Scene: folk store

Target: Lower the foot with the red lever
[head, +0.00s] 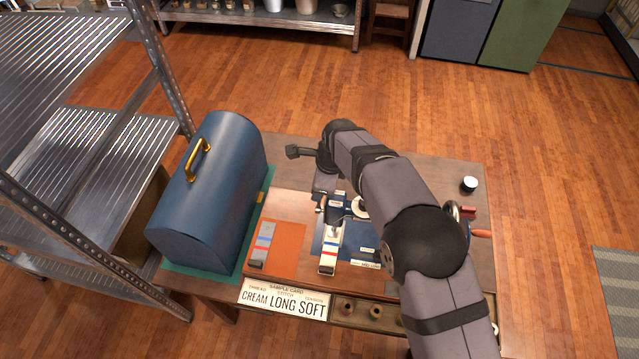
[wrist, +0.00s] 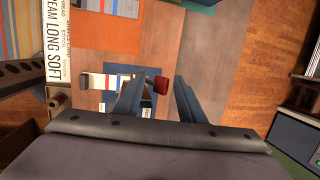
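The sewing machine, blue and white (head: 333,228), stands on the wooden table, partly covered by my arm in the head view. In the wrist view a dark red piece that looks like the lever (wrist: 160,86) shows in the gap between the fingers of my gripper (wrist: 158,82). The fingers are apart and I see no clear contact with it. A white cloth with red and blue stripes (head: 328,258) lies on the machine bed; it also shows in the wrist view (wrist: 98,82). The foot is too small and covered to make out.
A blue domed case (head: 215,190) stands left of the machine. An orange mat (head: 287,240) with a striped sample lies between them. A black-and-white pot (head: 469,184) and a small red object (head: 467,212) are at the right. A sample card (head: 284,300) is at the front.

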